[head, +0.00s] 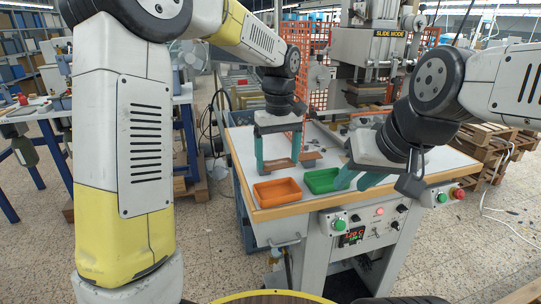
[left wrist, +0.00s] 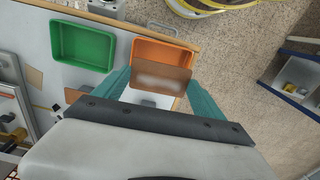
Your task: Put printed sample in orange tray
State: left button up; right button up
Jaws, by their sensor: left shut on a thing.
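The printed sample (left wrist: 160,78) is a flat brown piece with a pale smeared patch. My left gripper (head: 278,165) is shut on it, with a teal finger at each end. In the left wrist view the sample overlaps the near part of the orange tray (left wrist: 172,46) and hides some of its inside. In the head view the orange tray (head: 277,193) is at the table's front left corner, just in front of my left fingertips. My right gripper (head: 352,184) has its fingers apart, beside the green tray, with nothing seen between them.
A green tray (head: 321,181) sits right of the orange one. Brown pieces (head: 311,158) lie on the table behind the trays. The stamping press (head: 368,60) stands at the back. A control panel (head: 362,225) with buttons is below the table's front edge.

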pick_arm(q)
jog(key=shift+f, duration=2.85)
jog(key=o, duration=1.3)
jog(key=shift+c, duration=0.2)
notch_tip(320, 180, up, 7)
jog(key=shift+r, duration=0.45)
